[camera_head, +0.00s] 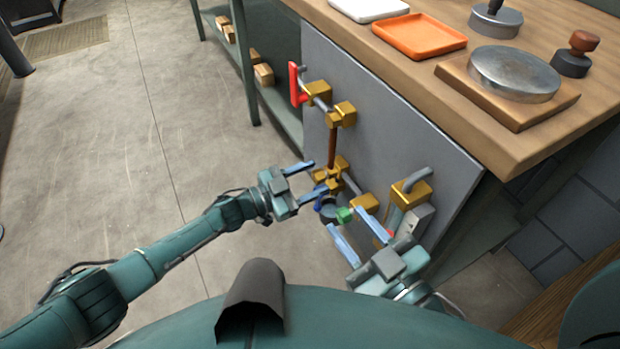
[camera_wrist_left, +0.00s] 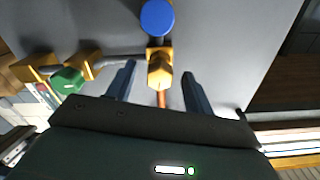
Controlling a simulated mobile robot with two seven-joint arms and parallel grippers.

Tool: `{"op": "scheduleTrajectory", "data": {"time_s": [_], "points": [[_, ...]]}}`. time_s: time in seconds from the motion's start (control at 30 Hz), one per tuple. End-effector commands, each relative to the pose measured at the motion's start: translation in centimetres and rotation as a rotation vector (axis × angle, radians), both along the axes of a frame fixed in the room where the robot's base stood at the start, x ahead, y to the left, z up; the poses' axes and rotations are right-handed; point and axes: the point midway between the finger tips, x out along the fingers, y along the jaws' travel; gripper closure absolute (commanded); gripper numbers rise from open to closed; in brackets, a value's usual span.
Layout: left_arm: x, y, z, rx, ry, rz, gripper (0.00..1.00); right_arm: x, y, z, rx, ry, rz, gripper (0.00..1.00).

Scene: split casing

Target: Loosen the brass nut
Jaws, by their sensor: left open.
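The brass nut (camera_wrist_left: 160,72) is a faceted collar where a copper pipe (camera_wrist_left: 161,98) meets a brass fitting (camera_wrist_left: 158,50) on the grey panel. In the head view the nut (camera_head: 336,162) is at the lower end of the upright copper pipe (camera_head: 333,142). My left gripper (camera_head: 312,179) is open just left of it there. In the left wrist view the nut appears between the spread fingers, with gaps on both sides and no visible contact. My right gripper (camera_head: 347,223) is open, below and right of the left one, near a green knob (camera_head: 345,215).
A blue round knob (camera_wrist_left: 157,17) sits beyond the brass fitting. A red lever (camera_head: 294,84) and brass fittings (camera_head: 342,114) are higher on the panel (camera_head: 385,130). The wooden bench (camera_head: 540,125) overhangs at right. Floor at left is clear.

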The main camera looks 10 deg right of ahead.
Motion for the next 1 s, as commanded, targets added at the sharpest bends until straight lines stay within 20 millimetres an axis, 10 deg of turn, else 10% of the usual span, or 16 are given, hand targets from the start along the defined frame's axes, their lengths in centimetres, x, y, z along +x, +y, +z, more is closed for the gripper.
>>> {"op": "scheduleTrajectory", "data": {"time_s": [1.0], "points": [[-4.5, 12.4, 0.1, -0.001, 0.0, 0.0, 0.48, -0.3, -0.9, -0.1, -0.015, 0.225, -0.04, 0.64]]}}
